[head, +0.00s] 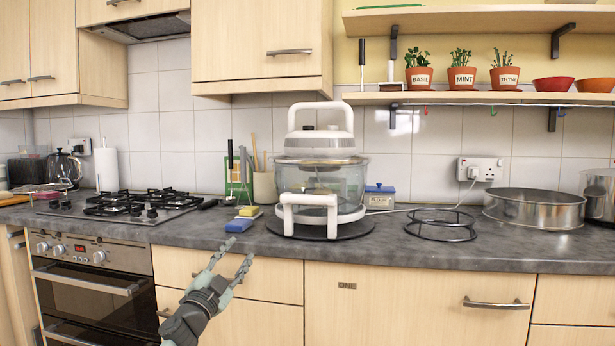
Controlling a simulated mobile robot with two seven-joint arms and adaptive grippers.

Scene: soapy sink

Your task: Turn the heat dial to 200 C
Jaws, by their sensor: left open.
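A white countertop cooker (322,140) with a clear glass bowl stands on a dark round mat (262,228) on the grey worktop. Its white lid has a tall handle, and a white frame stands at its front. Small dark marks show on the lid, but I cannot make out a heat dial or its setting. The built-in oven (95,285) at the lower left also has several knobs on its panel. My left gripper (240,249) is open and empty, in front of the worktop edge, below and left of the cooker, apart from it. My right gripper is out of view.
A blue sponge (239,225) and a yellow one (248,211) lie left of the cooker. A black wire stand (443,226) and a round metal tin (533,208) stand to the right. A gas hob (125,205) is at the left. The white cable (425,209) runs to the wall socket.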

